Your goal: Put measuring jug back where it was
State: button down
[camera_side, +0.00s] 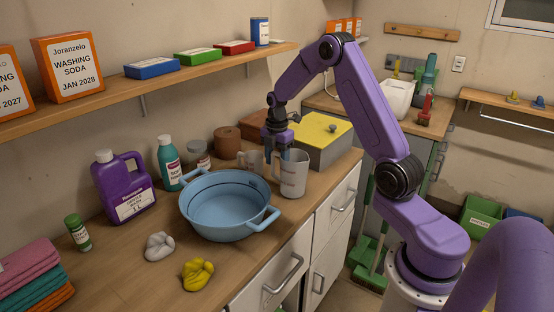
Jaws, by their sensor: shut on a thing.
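A translucent grey measuring jug (293,177) is upright at the right of the blue basin, over the wooden counter near its front edge. My gripper (281,154) reaches down from above and is shut on the jug at its upper left side. The fingertips are partly hidden by the jug. I cannot tell whether the jug's base touches the counter. A smaller grey jug or mug (251,161) stands just behind and to the left.
The blue basin (229,205) stands close to the left of the jug. A grey box with a yellow lid (322,133) stands behind right. A brown roll (227,142), a jar (198,155) and bottles stand at the back. Two cloths (197,274) lie in front. A shelf (190,79) runs above.

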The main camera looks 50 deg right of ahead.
jog(key=shift+f, duration=0.15)
jog(key=shift+c, duration=2.2)
grip_release()
notch_tip(320, 180, up, 12)
jog(key=shift+r, duration=0.1)
jog(key=s+a+r+m, duration=0.1)
jog(key=s+a, duration=0.5)
jog(key=a, duration=0.5)
jog(key=s+a+r+m, duration=0.1)
jog(key=s+a+m, duration=0.1)
jog(key=s+a, duration=0.7)
jog(key=s+a+f+m, duration=0.1)
jog(key=s+a, duration=0.1)
jog(key=s, duration=0.7)
jog(key=s+a+f+m, duration=0.1)
jog(key=s+a+f, duration=0.1)
jog(key=s, duration=0.7)
jog(key=shift+s+a+f, duration=0.15)
jog(key=shift+s, duration=0.25)
